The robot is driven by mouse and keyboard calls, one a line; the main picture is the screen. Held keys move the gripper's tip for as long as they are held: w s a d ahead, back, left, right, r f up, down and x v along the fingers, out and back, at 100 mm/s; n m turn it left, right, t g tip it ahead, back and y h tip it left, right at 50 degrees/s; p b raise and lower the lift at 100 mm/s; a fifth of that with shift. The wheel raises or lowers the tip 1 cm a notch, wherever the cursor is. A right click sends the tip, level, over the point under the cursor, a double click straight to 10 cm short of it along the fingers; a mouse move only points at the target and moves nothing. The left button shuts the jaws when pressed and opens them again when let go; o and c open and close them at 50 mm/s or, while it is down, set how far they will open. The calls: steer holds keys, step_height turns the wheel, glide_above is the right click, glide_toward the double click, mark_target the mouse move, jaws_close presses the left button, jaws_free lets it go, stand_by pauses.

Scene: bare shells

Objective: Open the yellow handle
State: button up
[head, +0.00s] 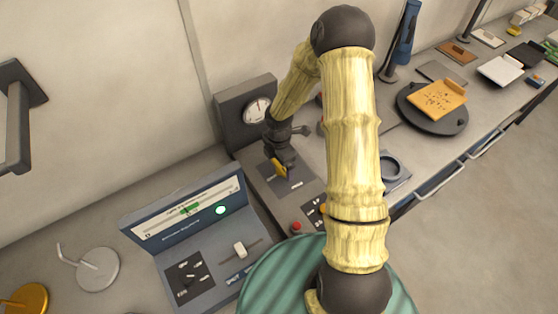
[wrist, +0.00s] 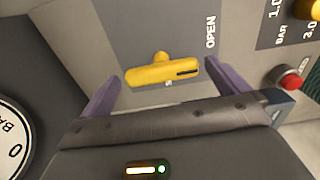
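The yellow handle (wrist: 165,72) is a short lever on a grey panel, with the word OPEN printed to its right in the wrist view. A small letter S shows just below it. My gripper (wrist: 167,95) has its two purple fingers spread wide, one on each side of the handle. No finger visibly touches it. In the head view my gripper (head: 284,172) is down over the panel beside the gauge box. The yellow handle (head: 278,168) is partly covered by my gripper there.
A pressure gauge (head: 257,111) stands behind the panel. A red button (wrist: 290,80) and a yellow knob (wrist: 308,8) lie to the right. A blue console (head: 190,235) with a slider stands to the left. A round dark stand (head: 433,118) sits further right on the bench.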

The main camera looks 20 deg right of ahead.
mark_target(279, 167)
step_height(279, 167, up, 17)
steer(key=b, duration=0.1)
steer(key=shift+r, duration=0.2)
stand_by(0.4)
stand_by(0.3)
steer(key=s+m+t+b, duration=0.2)
steer(key=s+m, duration=1.2)
steer(key=m, duration=0.7)
steer(key=shift+s+d+m+t, duration=0.3)
steer(key=shift+s+d+m, duration=0.05)
steer(key=shift+d+m, duration=0.1)
